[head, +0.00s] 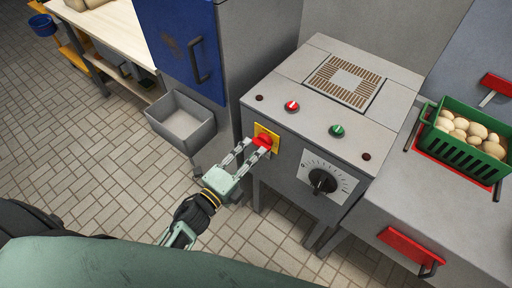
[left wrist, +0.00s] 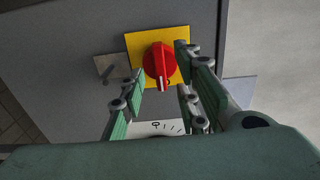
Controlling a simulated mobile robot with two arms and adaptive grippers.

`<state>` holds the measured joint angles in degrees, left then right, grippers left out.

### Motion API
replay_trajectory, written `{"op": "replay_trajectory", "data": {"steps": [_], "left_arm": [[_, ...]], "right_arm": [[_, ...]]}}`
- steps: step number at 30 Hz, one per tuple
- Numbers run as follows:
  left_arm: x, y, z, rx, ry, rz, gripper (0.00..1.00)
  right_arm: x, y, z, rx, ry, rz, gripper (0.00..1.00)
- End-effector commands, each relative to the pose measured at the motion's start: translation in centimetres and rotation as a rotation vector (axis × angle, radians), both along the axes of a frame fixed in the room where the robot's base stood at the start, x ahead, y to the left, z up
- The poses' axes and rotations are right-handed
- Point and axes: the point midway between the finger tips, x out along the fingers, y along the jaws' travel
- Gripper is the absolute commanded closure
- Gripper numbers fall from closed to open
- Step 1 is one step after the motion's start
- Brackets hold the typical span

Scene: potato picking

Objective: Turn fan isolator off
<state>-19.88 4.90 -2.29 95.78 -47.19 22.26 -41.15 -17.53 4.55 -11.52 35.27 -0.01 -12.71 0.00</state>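The fan isolator is a red rotary knob (head: 264,141) on a yellow plate (head: 267,131) at the left of the grey machine's front panel. In the left wrist view the red knob (left wrist: 159,66) has a white mark at its lower end, and the yellow plate (left wrist: 140,43) shows around it. My left gripper (head: 250,148) is at the knob, with its fingers pointing at it. In the left wrist view the left gripper (left wrist: 160,85) is open, with fingers on both sides of the knob; contact cannot be told. My right gripper is not in view.
The grey machine (head: 308,135) carries a black dial (head: 322,181), a red button (head: 292,106), a green button (head: 337,131) and a top vent (head: 344,81). A green potato crate (head: 466,155) stands at the right. A grey bin (head: 181,121) sits on the tiled floor.

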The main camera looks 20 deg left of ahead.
Motion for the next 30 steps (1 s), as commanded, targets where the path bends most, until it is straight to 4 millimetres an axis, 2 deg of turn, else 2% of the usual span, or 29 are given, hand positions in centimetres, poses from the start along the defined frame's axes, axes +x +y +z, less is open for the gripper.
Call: {"op": "replay_trajectory", "data": {"steps": [3,6,15,25,30], "left_arm": [[1.5,-0.5,0.1,-0.002,0.001,0.001,0.7],[2.1,-0.8,0.0,-0.001,0.003,0.001,0.7],[2.3,-0.9,-0.1,-0.001,0.003,0.001,0.7],[2.3,-0.8,-0.1,-0.002,0.003,0.001,0.98],[2.3,-0.8,-0.1,-0.001,0.003,0.001,1.0]], "right_arm": [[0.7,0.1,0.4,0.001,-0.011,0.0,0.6],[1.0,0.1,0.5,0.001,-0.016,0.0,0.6],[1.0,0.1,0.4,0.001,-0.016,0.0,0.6],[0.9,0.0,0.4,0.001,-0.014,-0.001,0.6],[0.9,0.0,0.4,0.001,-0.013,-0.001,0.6]]}}
